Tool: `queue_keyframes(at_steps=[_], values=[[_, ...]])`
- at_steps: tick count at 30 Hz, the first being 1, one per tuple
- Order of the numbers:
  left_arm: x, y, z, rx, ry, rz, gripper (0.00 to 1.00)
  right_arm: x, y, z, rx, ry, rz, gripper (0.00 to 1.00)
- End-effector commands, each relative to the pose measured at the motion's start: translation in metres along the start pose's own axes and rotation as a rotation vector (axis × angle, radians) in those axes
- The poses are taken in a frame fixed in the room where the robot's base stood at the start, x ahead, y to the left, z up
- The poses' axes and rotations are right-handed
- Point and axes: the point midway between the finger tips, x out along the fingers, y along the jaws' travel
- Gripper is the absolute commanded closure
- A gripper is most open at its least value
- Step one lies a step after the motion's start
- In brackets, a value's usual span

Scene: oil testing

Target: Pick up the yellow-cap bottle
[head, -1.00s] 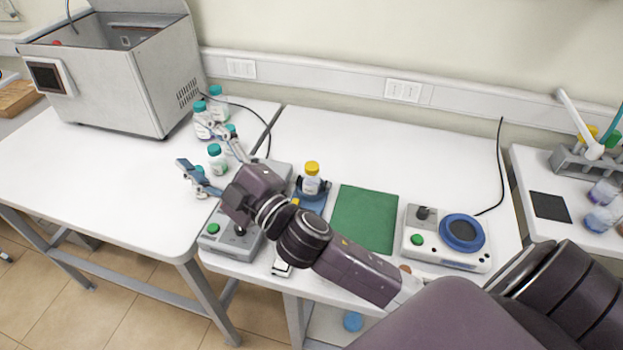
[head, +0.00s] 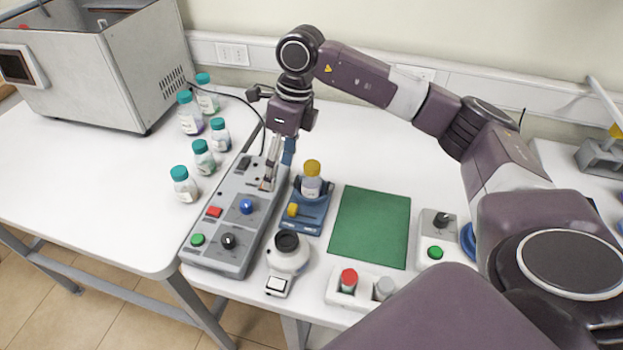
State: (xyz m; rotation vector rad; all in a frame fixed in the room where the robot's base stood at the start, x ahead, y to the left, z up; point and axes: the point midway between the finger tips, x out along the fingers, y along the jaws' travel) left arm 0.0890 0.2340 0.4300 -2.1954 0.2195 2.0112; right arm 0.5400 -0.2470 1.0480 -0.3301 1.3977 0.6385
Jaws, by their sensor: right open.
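The yellow-cap bottle (head: 312,182) stands upright in a small blue holder (head: 311,214) with a yellow knob, near the middle of the table. Its label is pale and its cap is yellow. My right gripper (head: 269,182) points down just left of the bottle, over the right side of a grey control box. It is open and appears empty. It is apart from the bottle. My left gripper is not in view.
Several teal-cap bottles (head: 203,157) stand left of the grey control box (head: 222,245). A round-topped device (head: 288,253), a green mat (head: 370,227) and a white rack (head: 345,296) with red and grey caps lie nearby. A metal bath (head: 110,80) stands back left.

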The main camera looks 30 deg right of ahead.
Motion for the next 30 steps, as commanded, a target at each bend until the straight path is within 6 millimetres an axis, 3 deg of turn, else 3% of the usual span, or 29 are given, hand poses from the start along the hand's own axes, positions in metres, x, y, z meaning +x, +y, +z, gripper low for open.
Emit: queue_keyframes(at_steps=[1, 3, 7, 14, 21, 25, 30], values=[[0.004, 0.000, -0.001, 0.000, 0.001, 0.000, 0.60, -0.009, -0.020, -0.014, 0.023, 0.046, -0.055, 0.40], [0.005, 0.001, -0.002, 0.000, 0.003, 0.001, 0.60, -0.019, -0.039, -0.030, 0.050, 0.100, -0.109, 0.40], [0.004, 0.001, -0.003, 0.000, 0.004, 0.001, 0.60, -0.029, -0.056, -0.047, 0.079, 0.155, -0.158, 0.40], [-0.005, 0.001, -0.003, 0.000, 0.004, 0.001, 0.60, -0.008, -0.061, -0.054, 0.083, 0.166, -0.164, 0.40], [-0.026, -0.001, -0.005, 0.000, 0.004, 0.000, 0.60, 0.020, -0.061, -0.061, 0.082, 0.166, -0.162, 0.40], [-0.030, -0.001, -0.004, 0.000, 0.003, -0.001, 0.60, 0.037, -0.064, -0.063, 0.082, 0.164, -0.162, 0.40], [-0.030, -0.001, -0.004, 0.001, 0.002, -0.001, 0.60, 0.044, -0.066, -0.064, 0.081, 0.162, -0.163, 0.40]])
